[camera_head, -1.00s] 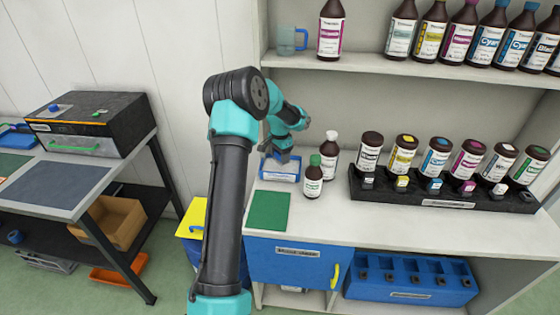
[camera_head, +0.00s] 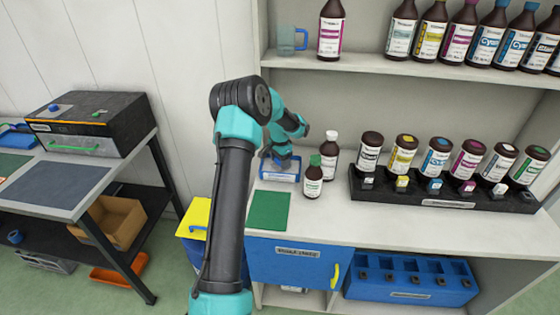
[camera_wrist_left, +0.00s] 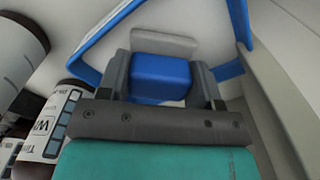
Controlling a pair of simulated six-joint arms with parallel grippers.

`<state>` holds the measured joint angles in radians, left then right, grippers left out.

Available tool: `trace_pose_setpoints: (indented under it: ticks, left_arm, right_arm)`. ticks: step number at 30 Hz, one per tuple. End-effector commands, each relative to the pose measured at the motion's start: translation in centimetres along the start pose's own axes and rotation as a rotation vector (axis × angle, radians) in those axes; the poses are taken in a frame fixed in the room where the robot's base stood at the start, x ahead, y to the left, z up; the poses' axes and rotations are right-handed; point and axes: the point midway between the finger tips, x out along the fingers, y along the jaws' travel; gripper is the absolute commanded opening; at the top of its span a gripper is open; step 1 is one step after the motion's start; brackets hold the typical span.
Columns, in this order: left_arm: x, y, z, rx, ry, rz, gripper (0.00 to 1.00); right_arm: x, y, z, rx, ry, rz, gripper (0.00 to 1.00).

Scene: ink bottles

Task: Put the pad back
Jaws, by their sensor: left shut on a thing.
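My left gripper (camera_head: 281,160) is down at a small blue-rimmed tray (camera_head: 280,175) on the counter. In the left wrist view, the gripper (camera_wrist_left: 160,76) is shut on the pad, whose blue block (camera_wrist_left: 160,80) sits between the two dark fingers. A pale grey flat piece (camera_wrist_left: 165,44) shows just beyond the block. The tray's blue rim (camera_wrist_left: 100,42) runs around the fingers, so the pad is over or inside the tray. I cannot tell whether it touches the tray floor. The pad is hidden in the head view. My right gripper is not in view.
A green-capped bottle (camera_head: 313,178) and a white-capped bottle (camera_head: 330,155) stand close to the right of the tray. A green mat (camera_head: 268,210) lies in front. A black rack (camera_head: 420,190) of ink bottles is further right. The wall is close behind.

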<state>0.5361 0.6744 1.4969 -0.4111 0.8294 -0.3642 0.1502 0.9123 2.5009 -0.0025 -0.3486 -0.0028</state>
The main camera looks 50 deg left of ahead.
Motion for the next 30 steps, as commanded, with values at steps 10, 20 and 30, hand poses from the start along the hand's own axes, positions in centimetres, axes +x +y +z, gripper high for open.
trace_pose_setpoints:
  ticks: [10, 20, 30]
  left_arm:
    - [0.3, 0.0, 0.0, 0.0, 0.0, 0.0, 0.73]
    - [0.3, 0.0, 0.0, 0.0, 0.0, 0.0, 0.84]
    - [-2.3, 0.0, -0.1, 0.0, 0.003, -0.002, 0.84]
  right_arm:
    - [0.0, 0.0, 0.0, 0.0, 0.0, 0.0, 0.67]
    - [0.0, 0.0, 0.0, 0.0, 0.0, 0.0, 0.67]
    - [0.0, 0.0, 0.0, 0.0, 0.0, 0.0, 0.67]
